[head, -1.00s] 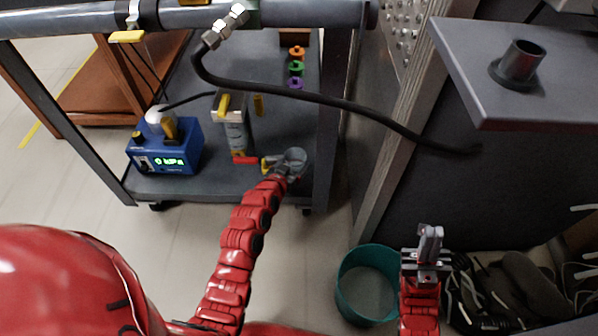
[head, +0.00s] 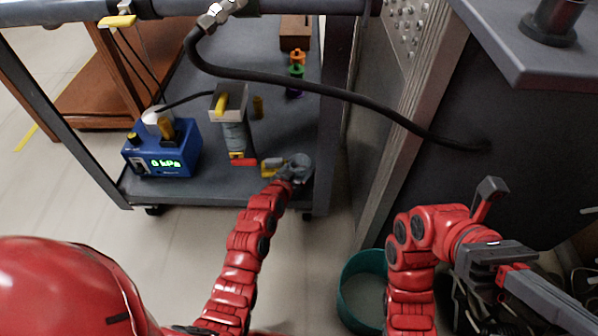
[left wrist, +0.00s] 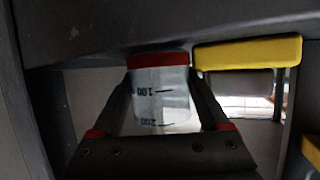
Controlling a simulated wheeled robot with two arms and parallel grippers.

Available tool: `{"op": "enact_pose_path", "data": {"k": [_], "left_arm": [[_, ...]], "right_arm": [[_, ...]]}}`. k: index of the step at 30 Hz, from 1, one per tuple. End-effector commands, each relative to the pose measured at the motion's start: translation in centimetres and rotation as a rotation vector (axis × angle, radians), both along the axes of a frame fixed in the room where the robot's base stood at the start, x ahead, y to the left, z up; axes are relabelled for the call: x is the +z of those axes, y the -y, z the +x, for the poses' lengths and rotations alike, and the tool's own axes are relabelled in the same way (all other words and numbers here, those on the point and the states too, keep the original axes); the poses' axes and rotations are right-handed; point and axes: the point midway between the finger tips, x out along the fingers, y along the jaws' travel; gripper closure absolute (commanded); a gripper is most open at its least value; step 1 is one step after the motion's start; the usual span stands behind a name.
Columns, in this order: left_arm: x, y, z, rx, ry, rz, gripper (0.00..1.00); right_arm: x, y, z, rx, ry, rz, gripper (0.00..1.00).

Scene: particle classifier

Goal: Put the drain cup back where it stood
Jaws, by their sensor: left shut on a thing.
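The drain cup (left wrist: 165,100) is a clear cup with dark volume marks, seen between the two fingers in the left wrist view. My left gripper (head: 293,172) is shut on it. In the head view the greyish cup (head: 301,165) is at the gripper's tip, over the front right part of the cart's lower shelf (head: 200,188). I cannot tell if it touches the shelf. The filter column (head: 236,138) with a red part at its foot stands to its left. My right gripper (head: 492,225) is at the right, its fingers unclear.
A blue pressure box (head: 160,158) stands on the shelf's left. Orange, green and purple pieces (head: 296,72) stand behind. A black hose (head: 330,92) crosses above the shelf. A teal bin (head: 360,295) is on the floor. A grey platform (head: 500,45) juts out at upper right.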

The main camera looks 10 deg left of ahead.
Motion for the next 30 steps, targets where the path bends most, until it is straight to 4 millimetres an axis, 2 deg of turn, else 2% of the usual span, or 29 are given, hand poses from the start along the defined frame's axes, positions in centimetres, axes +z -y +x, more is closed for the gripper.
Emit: {"op": "enact_pose_path", "data": {"k": [23, 24, 27, 30], "left_arm": [[-0.4, 0.0, 0.0, 0.000, 0.001, 0.000, 0.86], [-0.4, 0.0, 0.0, 0.000, 0.001, 0.000, 0.19], [-0.4, 0.0, 0.0, 0.000, 0.000, 0.000, 0.01], [-0.4, 0.0, 0.0, 0.000, 0.000, 0.000, 0.00]], "right_arm": [[-0.1, 1.0, -1.2, 0.039, 0.073, 0.042, 1.00], [-0.1, 1.0, -1.2, 0.040, 0.076, 0.043, 1.00], [-0.1, 1.0, -1.2, 0.038, 0.074, 0.043, 1.00], [-0.1, 1.0, -1.2, 0.038, 0.074, 0.043, 1.00]]}}
